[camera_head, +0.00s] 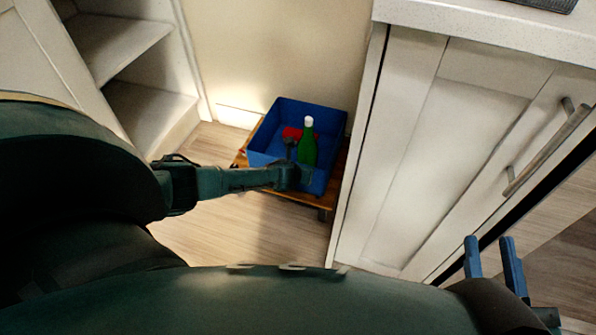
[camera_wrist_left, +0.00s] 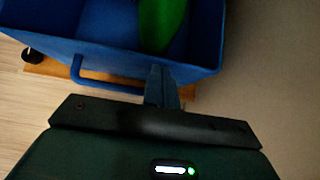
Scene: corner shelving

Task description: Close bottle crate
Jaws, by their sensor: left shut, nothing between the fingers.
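A blue open-topped crate (camera_head: 330,121) sits low in the corner. A green bottle (camera_head: 308,148) with a white cap stands in it. The crate wall (camera_wrist_left: 205,40), its handle (camera_wrist_left: 80,72) and the green bottle (camera_wrist_left: 160,22) also show in the left wrist view. My left gripper (camera_head: 305,176) is at the crate's near side. In the wrist view its fingers (camera_wrist_left: 161,86) are together and empty, in front of the wall, right of the handle. Whether they touch the wall cannot be told. My right gripper (camera_head: 490,240) is open and empty at lower right, away from the crate.
The crate rests on a wooden board (camera_head: 325,201) with casters. A small red thing (camera_head: 291,132) is inside the crate. A white cabinet (camera_head: 425,150) with a bar handle (camera_head: 545,150) stands close on the right. Open shelves (camera_head: 150,105) stand on the left. Floor (camera_head: 215,225) in front is clear.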

